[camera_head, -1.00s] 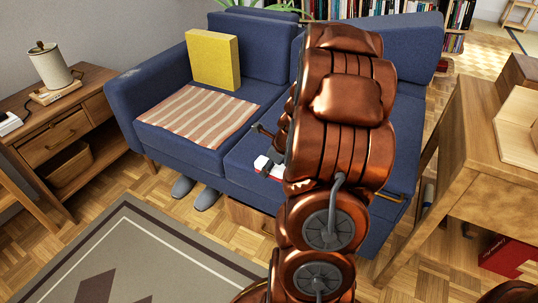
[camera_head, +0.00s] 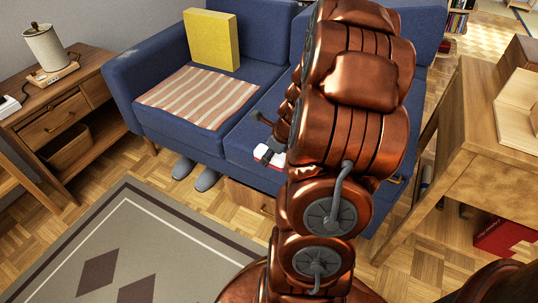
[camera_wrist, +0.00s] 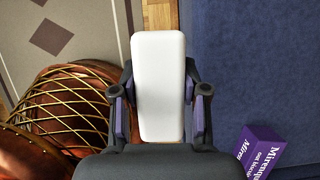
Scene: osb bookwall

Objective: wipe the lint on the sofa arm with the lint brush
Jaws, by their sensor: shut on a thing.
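The lint brush (camera_wrist: 158,105) shows in the wrist view as a white rounded block between the two dark fingers of my gripper (camera_wrist: 159,82), which is shut on it. In the head view a white and red end of the brush (camera_head: 268,155) shows in front of the blue sofa's seat; my copper arm hides most of the gripper (camera_head: 270,133). The sofa arm (camera_head: 150,58) is at the left end of the blue sofa, well left of the gripper. A faint pale patch, perhaps the lint (camera_head: 128,54), shows on its front top.
A yellow cushion (camera_head: 212,40) and a striped cloth (camera_head: 198,97) are on the sofa. A wooden side table (camera_head: 50,100) stands left of it, a desk (camera_head: 455,135) right. Grey slippers (camera_head: 207,179) lie below. A purple box (camera_wrist: 262,150) lies on blue fabric.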

